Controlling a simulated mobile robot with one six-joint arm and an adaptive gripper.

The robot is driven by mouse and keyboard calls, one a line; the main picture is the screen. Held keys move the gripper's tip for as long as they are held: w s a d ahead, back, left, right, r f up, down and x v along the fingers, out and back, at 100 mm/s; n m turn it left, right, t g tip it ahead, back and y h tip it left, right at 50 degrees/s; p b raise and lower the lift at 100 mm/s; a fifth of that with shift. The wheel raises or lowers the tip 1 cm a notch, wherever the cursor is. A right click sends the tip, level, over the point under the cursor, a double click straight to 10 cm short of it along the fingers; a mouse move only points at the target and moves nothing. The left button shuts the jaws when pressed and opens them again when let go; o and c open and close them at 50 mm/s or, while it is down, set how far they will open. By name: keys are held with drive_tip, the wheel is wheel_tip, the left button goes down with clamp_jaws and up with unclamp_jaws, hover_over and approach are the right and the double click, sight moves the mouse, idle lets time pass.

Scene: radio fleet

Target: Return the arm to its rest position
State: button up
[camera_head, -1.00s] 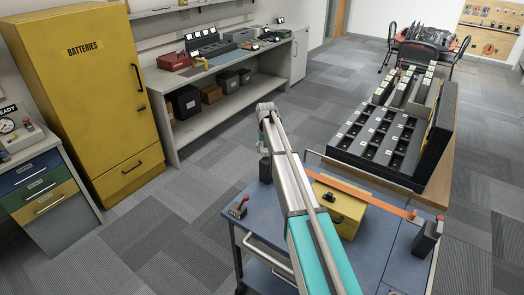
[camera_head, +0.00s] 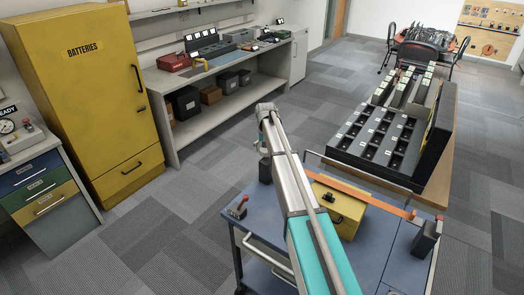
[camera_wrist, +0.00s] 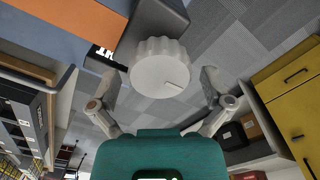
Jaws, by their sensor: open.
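My gripper (camera_wrist: 160,80) is open in the wrist view, with one finger on each side of the picture. A pale ribbed round knob (camera_wrist: 160,68) on a grey body shows between the fingers. I cannot tell whether they touch it. No object is clearly held. In the head view my arm reaches forward over the blue cart top (camera_head: 205,226) and bends down at its far end. The gripper's fingers are not clear there.
A yellow case (camera_head: 349,212) and an orange strip (camera_head: 365,193) lie on the cart. A black slotted rack (camera_head: 345,145) stands at the right. A yellow battery cabinet (camera_head: 85,100) and a workbench (camera_head: 225,68) stand at the left. Carpet floor between is clear.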

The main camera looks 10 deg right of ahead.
drive_tip(key=shift+s, duration=0.25)
drive_tip(key=s+a+n, duration=0.1)
drive_tip(key=s, duration=3.7)
drive_tip(key=shift+a+n, duration=0.2)
drive_tip(key=shift+n, duration=0.2)
